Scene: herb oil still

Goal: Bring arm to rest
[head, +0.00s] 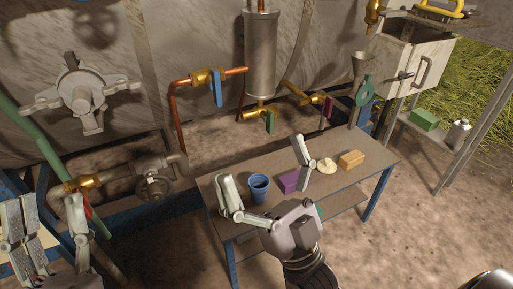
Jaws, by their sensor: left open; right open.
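My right gripper (265,180) is open and empty, its two fingers spread wide over the front of the low table (225,183). A blue cup (258,188) stands upright on the table, seen between the fingers; I cannot tell how far below the fingers it is. My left gripper (52,225) is at the lower left, away from the table, with its fingers apart and nothing seen between them.
A purple block (288,182), a cream knobbed piece (326,166) and an orange block (351,159) sit on the table. Behind stand a metal cylinder (260,55), copper pipes and a blue-handled valve (216,86). Bare ground lies at the right.

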